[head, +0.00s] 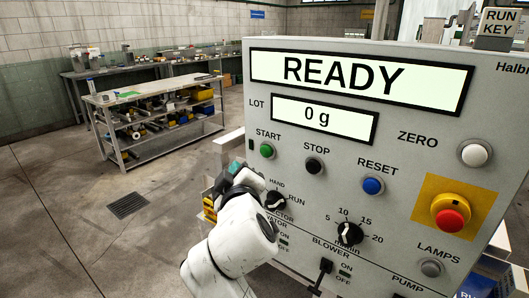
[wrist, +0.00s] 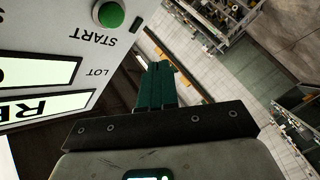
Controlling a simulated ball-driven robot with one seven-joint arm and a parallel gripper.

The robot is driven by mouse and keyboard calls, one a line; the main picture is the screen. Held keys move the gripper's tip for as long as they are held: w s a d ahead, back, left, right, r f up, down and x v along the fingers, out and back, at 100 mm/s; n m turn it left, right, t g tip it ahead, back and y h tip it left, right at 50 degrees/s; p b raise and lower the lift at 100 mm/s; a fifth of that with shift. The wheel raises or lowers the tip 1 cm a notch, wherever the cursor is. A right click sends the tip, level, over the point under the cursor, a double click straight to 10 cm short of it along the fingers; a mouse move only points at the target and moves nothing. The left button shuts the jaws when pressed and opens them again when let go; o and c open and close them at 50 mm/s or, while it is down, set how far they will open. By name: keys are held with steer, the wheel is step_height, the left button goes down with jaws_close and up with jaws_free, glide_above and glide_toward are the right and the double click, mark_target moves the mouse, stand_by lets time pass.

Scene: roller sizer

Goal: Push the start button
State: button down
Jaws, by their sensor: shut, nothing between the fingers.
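The green start button (head: 267,150) is on the upper left of the grey control panel (head: 400,125), under the word START. It also shows in the wrist view (wrist: 110,14) at the top, in a silver ring. My gripper (head: 236,167) is left of and a little below the button, apart from it. In the wrist view its green fingers (wrist: 160,68) are shut and empty, pointing past the panel's side edge, with the button to their upper left. The display (head: 360,82) reads READY and the smaller one (head: 322,117) reads 0 g.
The black stop button (head: 314,165), blue reset button (head: 373,186) and HAND/RUN knob (head: 276,201) sit near the start button. A red emergency button (head: 450,218) on yellow is at lower right. A workbench (head: 155,105) stands behind at left; the floor between is open.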

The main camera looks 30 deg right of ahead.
mark_target(260, 150)
steer(key=w+d, duration=0.2)
steer(key=d, duration=0.4)
steer(key=shift+w+d+p, duration=0.15)
steer(key=shift+d+p, duration=0.1)
steer(key=shift+p, duration=0.2)
stand_by(1.7)
steer(key=shift+w+d, duration=0.1)
steer(key=shift+d, duration=0.25)
steer(key=shift+w+d+p, duration=0.2)
steer(key=shift+d+p, duration=0.15)
steer(key=shift+d, duration=0.2)
stand_by(0.7)
stand_by(0.3)
steer(key=shift+s+a, duration=0.35)
steer(key=shift+a, duration=0.55)
steer(key=shift+s+a, duration=0.3)
steer(key=shift+a, duration=0.5)
steer(key=shift+s+a, duration=0.25)
steer(key=shift+a, duration=0.5)
steer(key=shift+s+a, duration=0.3)
steer(key=shift+a, duration=0.5)
